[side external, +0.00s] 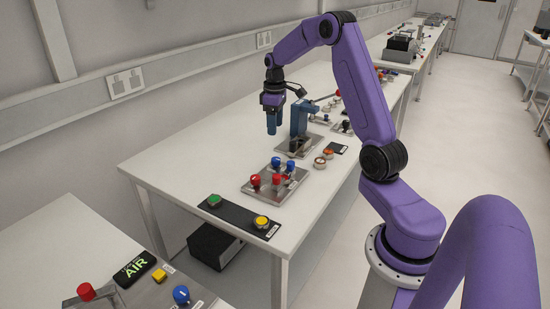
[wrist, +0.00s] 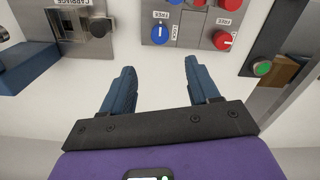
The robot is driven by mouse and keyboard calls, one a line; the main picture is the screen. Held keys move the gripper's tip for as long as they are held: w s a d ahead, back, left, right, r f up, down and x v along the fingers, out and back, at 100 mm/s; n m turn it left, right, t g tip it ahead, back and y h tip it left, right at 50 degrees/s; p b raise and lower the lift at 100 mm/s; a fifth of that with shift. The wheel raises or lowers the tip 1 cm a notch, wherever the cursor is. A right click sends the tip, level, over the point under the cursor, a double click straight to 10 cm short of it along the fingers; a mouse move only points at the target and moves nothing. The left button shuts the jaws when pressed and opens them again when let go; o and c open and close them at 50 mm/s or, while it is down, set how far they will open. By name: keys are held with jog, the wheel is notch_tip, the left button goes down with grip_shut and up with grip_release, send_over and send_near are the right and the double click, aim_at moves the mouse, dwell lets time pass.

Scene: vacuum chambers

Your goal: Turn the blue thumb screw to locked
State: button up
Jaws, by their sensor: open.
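A blue thumb screw (wrist: 160,35) sits on a metal plate (wrist: 194,34) at the top of the wrist view. Its white line runs up toward an upside-down FREE label; another label, apparently LOCK, is on its right. In the side view it appears to be the blue knob (side external: 276,162) at the plate's back left. A second blue knob (side external: 291,164) stands beside it, so the task does not single one out. My gripper (wrist: 159,68) is open and empty, its fingertips below the screw in the wrist view. In the side view my gripper (side external: 271,128) hangs above the table, beyond the plate.
Red knobs (side external: 255,180) share the plate; one also shows in the wrist view (wrist: 222,40). A blue upright fixture (side external: 299,122) stands close to my gripper. A black strip with green (side external: 214,200) and yellow (side external: 261,221) buttons lies in front. The table's wall side is clear.

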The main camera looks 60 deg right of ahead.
aim_at(275, 159)
notch_tip(275, 159, down, 13)
jog(key=shift+f, duration=0.15)
dwell(0.4)
jog(key=c, duration=1)
